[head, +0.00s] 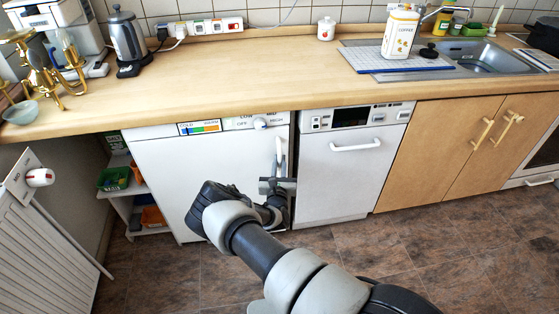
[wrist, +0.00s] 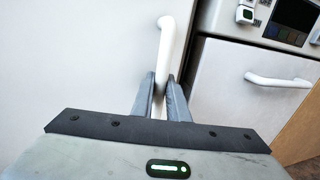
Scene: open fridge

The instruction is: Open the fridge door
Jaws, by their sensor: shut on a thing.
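The fridge is the white unit under the counter, with a temperature panel (head: 225,125) along its top. Its white door (head: 165,175) looks shut or nearly shut; I cannot tell whether there is a small gap. The upright white handle (head: 281,152) is at the door's right edge, and it also shows in the wrist view (wrist: 168,38). My gripper (head: 277,186) is at the lower part of the handle. In the wrist view, its two grey fingers (wrist: 161,88) are shut on the handle, one on each side. The handle's lower end is hidden between them.
A white dishwasher (head: 343,180) with a horizontal handle (head: 355,146) stands right of the fridge. A white radiator (head: 45,250) and a shelf with bins (head: 114,179) are at left. The wooden countertop (head: 250,75) overhangs the fridge. Tiled floor (head: 150,275) lies in front.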

